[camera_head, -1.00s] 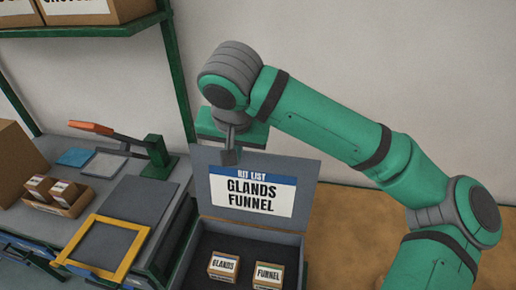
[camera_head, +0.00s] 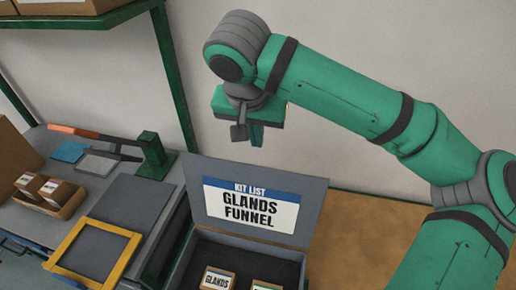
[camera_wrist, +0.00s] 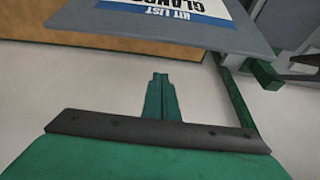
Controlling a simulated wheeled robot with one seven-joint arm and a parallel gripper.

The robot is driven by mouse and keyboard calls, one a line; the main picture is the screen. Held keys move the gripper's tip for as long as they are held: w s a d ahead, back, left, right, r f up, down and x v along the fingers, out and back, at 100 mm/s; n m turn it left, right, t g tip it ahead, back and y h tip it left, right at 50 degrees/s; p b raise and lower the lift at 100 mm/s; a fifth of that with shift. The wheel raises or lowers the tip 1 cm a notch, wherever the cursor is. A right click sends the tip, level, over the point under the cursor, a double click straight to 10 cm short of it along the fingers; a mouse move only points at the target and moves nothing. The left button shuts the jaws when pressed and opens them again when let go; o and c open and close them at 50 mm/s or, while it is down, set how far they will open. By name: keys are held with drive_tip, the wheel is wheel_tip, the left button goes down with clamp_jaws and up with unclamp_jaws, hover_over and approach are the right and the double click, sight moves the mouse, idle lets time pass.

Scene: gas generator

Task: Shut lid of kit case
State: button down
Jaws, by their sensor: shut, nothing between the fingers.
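The kit case (camera_head: 190,262) stands open at the lower middle of the head view. Its grey lid (camera_head: 312,198) is raised, with a "KIT LIST: GLANDS, FUNNEL" label (camera_head: 240,207) on its inner face. A box marked GLANDS (camera_head: 217,278) and a second box (camera_head: 266,286) lie inside, cut by the frame's bottom edge. My gripper (camera_head: 256,139) is shut and empty, above and behind the lid's top edge, apart from it. In the wrist view my shut fingers (camera_wrist: 160,80) point toward the lid (camera_wrist: 180,35), which shows at the top with part of its label.
A bench at left holds a yellow frame (camera_head: 127,255), a grey panel (camera_head: 130,200), a tray of small boxes (camera_head: 68,205) and a green-based lever tool (camera_head: 152,158). A green shelf (camera_head: 90,22) stands above. The wall behind the lid looks clear.

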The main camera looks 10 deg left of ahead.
drive_tip(key=x, duration=1)
drive_tip(key=shift+s+r, duration=0.15)
drive_tip(key=shift+s, duration=2.05)
